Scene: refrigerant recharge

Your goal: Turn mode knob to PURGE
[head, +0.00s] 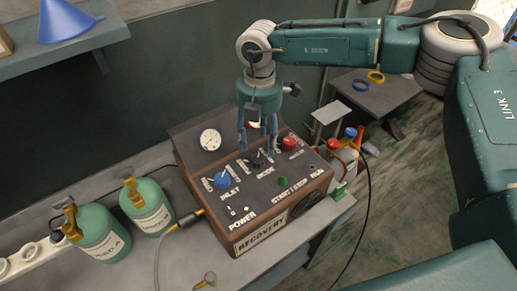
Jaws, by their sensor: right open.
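The recovery machine (262,225) is a brown box with a dark sloped panel on the bench. Its mode knob (262,159) is a small dark knob in the panel's middle, above the MODE label and partly hidden by my fingers. The position words around it are too small to read, so I cannot tell its setting. My right gripper (258,147) points down over this knob with its fingers apart. One finger is on each side of the knob; I cannot tell whether they touch it. My left gripper is not in view.
A blue inlet knob (222,180) and a red knob (289,143) flank the mode knob. A gauge (210,139) sits behind, and a green button (283,181) in front. Green cylinders (150,208) stand left. A yellow-ended hose (187,220) joins the machine's left side.

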